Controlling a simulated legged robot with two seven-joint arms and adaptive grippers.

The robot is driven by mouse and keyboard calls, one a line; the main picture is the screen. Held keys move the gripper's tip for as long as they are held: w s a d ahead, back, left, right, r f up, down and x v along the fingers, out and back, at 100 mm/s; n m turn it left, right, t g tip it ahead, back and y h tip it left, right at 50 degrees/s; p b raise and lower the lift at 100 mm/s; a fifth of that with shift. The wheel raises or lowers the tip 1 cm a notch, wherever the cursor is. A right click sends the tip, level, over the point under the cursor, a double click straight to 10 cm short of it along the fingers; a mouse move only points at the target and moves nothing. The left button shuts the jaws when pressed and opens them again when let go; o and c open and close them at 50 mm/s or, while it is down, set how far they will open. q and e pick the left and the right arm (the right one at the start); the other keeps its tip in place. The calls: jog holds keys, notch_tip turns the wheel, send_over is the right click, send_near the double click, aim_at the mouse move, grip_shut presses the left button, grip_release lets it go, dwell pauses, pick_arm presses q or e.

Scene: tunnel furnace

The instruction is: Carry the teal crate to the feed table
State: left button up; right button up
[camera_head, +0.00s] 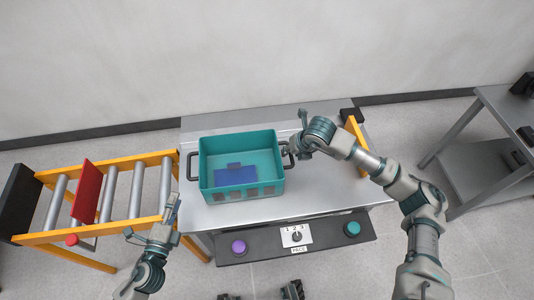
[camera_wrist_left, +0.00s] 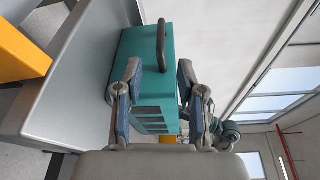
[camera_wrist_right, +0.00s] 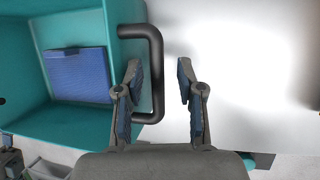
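The teal crate (camera_head: 240,182) sits upright on a grey metal table (camera_head: 300,200), with a blue item (camera_head: 235,176) inside and a dark handle at each end. My left gripper (camera_head: 150,218) is open and empty, left of the crate and apart from it. In the left wrist view, the crate's left handle (camera_wrist_left: 161,45) lies ahead of its fingers (camera_wrist_left: 160,75). My right gripper (camera_head: 298,132) is at the crate's right end. In the right wrist view its fingers (camera_wrist_right: 160,75) are open, with the right handle (camera_wrist_right: 156,80) between them. Which table is the feed table I cannot tell.
A yellow-framed roller conveyor (camera_head: 120,195) with a red panel (camera_head: 87,192) adjoins the left side. A console with a purple button (camera_head: 238,247), a dial (camera_head: 296,237) and a teal button (camera_head: 352,229) runs along the table's front. Another grey table (camera_head: 495,165) stands at right.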

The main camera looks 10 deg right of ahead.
pick_arm(q)
jog(key=shift+d, duration=0.25)
pick_arm(e)
jog(key=v, duration=1)
jog(key=shift+r, duration=0.35)
jog(key=shift+s, duration=0.15)
